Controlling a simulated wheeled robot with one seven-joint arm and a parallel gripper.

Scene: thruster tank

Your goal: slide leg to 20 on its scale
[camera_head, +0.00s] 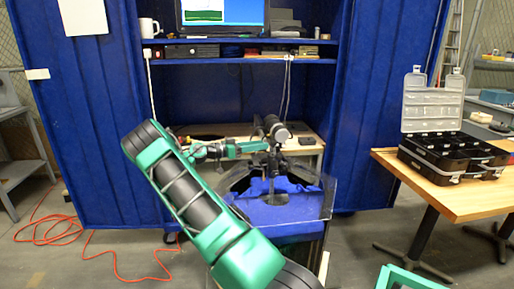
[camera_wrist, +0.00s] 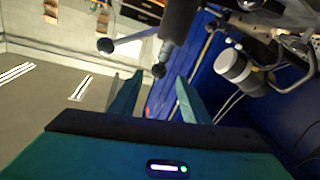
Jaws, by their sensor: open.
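In the head view a dark vertical leg (camera_head: 271,186) stands over the clear-walled tank (camera_head: 308,203), below a dark cylindrical motor body (camera_head: 276,130). My gripper (camera_head: 266,146) reaches in from the left, close to the top of this assembly. In the wrist view my gripper (camera_wrist: 157,92) is open, its two green fingers apart with nothing clearly held between them. A grey post (camera_wrist: 178,22) with dark ball-ended handles (camera_wrist: 122,44) is just beyond the fingertips. One ball is near the gap between them; I cannot tell whether they touch. No scale marks or numbers are readable.
A white-and-dark cylinder (camera_wrist: 240,70) and metal brackets are close on the right in the wrist view. Blue cabinet doors (camera_head: 105,120) flank the tank. A wooden table (camera_head: 450,197) with an open black case (camera_head: 455,158) stands right. An orange cable (camera_head: 50,230) lies on the floor left.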

